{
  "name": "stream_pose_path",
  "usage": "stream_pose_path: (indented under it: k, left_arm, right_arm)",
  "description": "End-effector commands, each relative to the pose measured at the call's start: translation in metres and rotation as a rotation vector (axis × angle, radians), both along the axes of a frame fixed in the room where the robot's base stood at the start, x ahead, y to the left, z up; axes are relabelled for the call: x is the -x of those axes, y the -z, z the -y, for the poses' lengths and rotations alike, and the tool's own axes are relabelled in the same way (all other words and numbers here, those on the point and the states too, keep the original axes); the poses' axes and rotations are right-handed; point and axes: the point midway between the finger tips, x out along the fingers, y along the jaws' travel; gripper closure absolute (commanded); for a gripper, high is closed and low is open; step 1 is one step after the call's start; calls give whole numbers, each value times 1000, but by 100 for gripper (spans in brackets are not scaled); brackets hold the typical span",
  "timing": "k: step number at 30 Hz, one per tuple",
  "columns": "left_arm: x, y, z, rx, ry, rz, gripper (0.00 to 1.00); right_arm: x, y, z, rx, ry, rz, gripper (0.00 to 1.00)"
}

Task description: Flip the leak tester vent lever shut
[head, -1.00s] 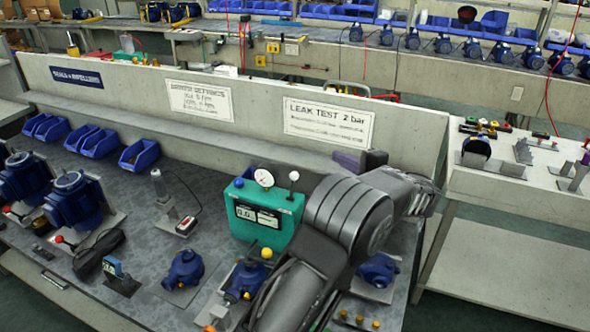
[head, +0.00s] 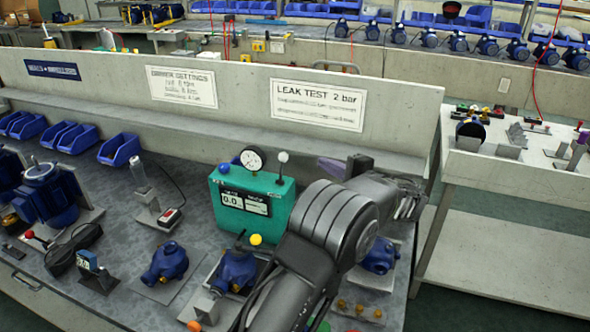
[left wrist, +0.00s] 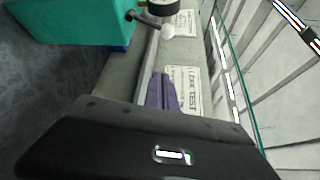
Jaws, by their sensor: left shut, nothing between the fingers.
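The leak tester (head: 250,203) is a teal box on the bench with a round dial gauge (head: 253,160) on top. Its vent lever (head: 283,158), a thin stem with a white ball, stands upright at the right of its top. My left gripper (head: 328,165) has purple fingers, shut and empty, to the right of the lever and apart from it. In the left wrist view the purple fingers (left wrist: 160,92) point toward the lever's white ball (left wrist: 167,30), with a gap between. The tester (left wrist: 75,20) is at upper left there. My right gripper is not in view.
My left arm covers the bench right of the tester. Blue pumps (head: 165,262) stand in front of it, one with a yellow knob (head: 256,240). A low wall with a LEAK TEST sign (head: 318,104) runs behind. A side table (head: 530,165) stands at right.

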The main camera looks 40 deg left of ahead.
Motion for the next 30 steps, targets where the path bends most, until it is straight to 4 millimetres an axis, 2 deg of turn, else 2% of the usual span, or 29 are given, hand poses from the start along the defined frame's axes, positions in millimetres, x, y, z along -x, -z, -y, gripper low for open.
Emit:
stream_pose_path:
  k: [1,11,17,23,30]
  left_arm:
    - [0,4,0,0,0,1,100]
    - [0,2,0,0,0,0,100]
    - [-1,3,-8,0,-2,1,100]
    - [-6,5,-33,-1,-3,-1,100]
    - [-16,10,-81,0,-4,-1,100]
  right_arm:
    - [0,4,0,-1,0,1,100]
    - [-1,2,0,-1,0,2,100]
    - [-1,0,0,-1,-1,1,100]
    - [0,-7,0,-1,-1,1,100]
    - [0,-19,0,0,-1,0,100]
